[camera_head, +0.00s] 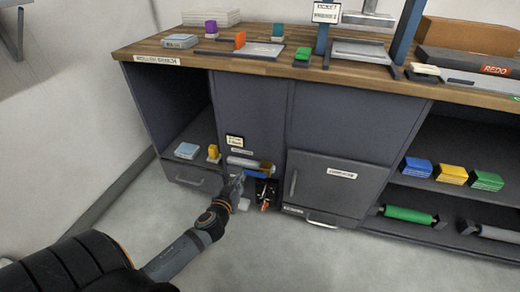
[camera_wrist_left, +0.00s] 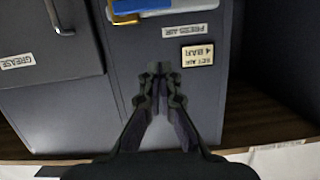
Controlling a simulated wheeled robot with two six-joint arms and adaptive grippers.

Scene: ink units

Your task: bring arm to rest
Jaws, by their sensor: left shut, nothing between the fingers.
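My left arm reaches in from the lower left in the head view. Its gripper (camera_head: 238,181) is in front of the lower cabinet front, close to a grey and blue cylinder fixture (camera_head: 245,163). In the left wrist view my left gripper (camera_wrist_left: 158,70) has its fingers together with nothing between them. It points at the cabinet panel with a "PRESS AIR" label (camera_wrist_left: 182,31) and a "SET AIR 4 BAR" plate (camera_wrist_left: 198,53). I cannot tell whether the fingertips touch the panel. My right gripper is not in view.
The wooden bench top (camera_head: 285,70) carries several small coloured blocks. A closed "GREASE" door (camera_head: 333,186) is right of my left gripper. Shelves at right hold coloured boxes (camera_head: 452,174) and a green roller (camera_head: 408,215). The floor in front is clear.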

